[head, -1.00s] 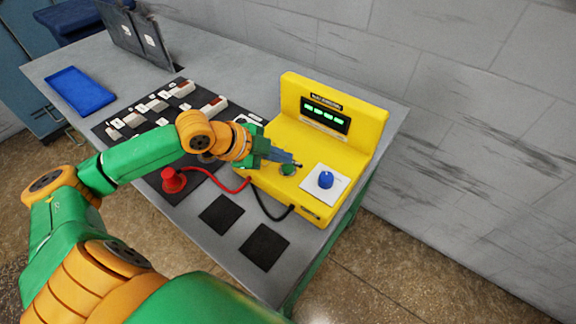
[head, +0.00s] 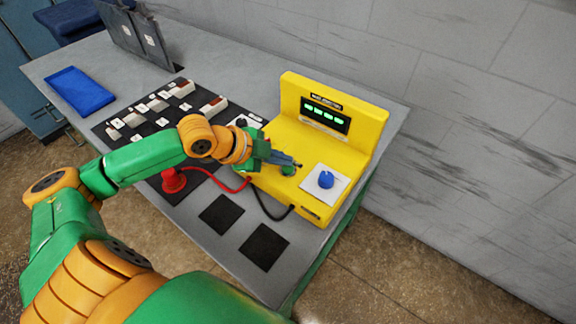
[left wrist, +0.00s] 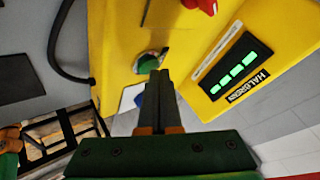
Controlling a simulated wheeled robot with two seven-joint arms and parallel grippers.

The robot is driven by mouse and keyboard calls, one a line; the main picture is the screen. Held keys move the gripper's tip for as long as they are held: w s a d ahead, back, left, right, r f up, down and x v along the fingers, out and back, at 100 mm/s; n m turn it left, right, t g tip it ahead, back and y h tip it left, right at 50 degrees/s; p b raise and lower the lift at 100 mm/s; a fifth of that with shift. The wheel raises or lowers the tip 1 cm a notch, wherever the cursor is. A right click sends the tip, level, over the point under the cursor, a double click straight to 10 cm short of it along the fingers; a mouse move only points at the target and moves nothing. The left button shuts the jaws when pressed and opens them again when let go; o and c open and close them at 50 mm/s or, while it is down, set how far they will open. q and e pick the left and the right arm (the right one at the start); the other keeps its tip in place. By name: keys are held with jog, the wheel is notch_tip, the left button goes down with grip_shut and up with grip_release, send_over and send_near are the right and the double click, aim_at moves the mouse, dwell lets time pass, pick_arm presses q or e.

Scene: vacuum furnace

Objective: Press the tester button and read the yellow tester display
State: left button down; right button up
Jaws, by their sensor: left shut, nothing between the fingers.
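The yellow tester (head: 345,155) stands at the right end of the grey table. Its dark display (head: 325,115) shows a row of green lit marks, also visible in the left wrist view (left wrist: 234,72), too small to read surely. The green round button (head: 288,171) is on the tester's lower deck; it also shows in the left wrist view (left wrist: 149,62). My left gripper (head: 296,164) is shut and empty, its fingertips at or just above the green button. I cannot tell whether they touch it. My right gripper is not in view.
A blue knob (head: 326,180) on a white plate sits right of the button. A red plunger (head: 173,180) with a red cable stands left of the tester. A black board (head: 135,115) with several small blocks and a blue tray (head: 80,91) lie further left. A wall rises behind.

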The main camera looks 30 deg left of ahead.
aim_at(283, 168)
pick_arm(q)
jog(key=shift+f, duration=0.3)
dwell(0.5)
jog(key=shift+r+p, duration=0.85)
jog(key=shift+p, duration=0.25)
notch_tip(283, 168, up, 5)
jog(key=p, duration=0.5)
jog(key=shift+r+p, duration=0.1)
jog(key=shift+p, duration=0.3)
